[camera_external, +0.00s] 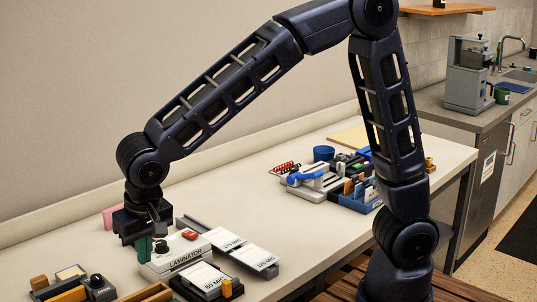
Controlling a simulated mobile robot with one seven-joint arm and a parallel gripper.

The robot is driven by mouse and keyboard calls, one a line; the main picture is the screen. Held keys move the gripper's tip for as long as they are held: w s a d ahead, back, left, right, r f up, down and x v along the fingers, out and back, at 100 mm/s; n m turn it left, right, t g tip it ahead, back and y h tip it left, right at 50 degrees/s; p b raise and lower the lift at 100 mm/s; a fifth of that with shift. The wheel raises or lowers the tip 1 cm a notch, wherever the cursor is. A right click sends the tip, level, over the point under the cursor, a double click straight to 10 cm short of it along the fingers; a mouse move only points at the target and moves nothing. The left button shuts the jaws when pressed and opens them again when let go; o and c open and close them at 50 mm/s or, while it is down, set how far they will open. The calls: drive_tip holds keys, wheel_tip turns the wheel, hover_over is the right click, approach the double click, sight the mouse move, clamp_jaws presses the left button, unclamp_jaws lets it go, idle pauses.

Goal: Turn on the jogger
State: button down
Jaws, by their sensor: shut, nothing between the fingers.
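No thing in view carries a readable jogger label, so I cannot tell which one is the jogger. My gripper (157,230) is shut and empty, pointing down at the left, at the back left of a white machine marked LAMINATOR (184,257). The laminator has a red knob (189,235) and a dark knob (162,246) on top. A teal block (144,249) stands upright just below the gripper, partly hidden by it. Whether the gripper touches the block or the laminator is unclear.
Pouch trays marked MIC (210,280) lie in front of and beside the laminator. Small dark and orange items (97,288) lie at the front left. A blue-and-grey cluster of desk items (310,181) sits farther right. The table (255,210) is bare between.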

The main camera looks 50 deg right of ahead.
sight(147, 301)
drive_tip(key=shift+f, duration=0.1)
drive_tip(key=f, duration=0.4)
drive_tip(key=w+f, duration=0.1)
drive_tip(key=f, duration=0.4)
drive_tip(key=w+f, duration=0.1)
drive_tip(key=f, duration=0.3)
drive_tip(key=shift+w+f, duration=0.2)
drive_tip(key=shift+f, duration=0.15)
drive_tip(key=shift+w+f+g, duration=0.1)
drive_tip(key=shift+f+g, duration=0.1)
drive_tip(key=shift+g, duration=0.2)
drive_tip(key=shift+s, duration=0.85)
drive_tip(key=shift+r, duration=0.25)
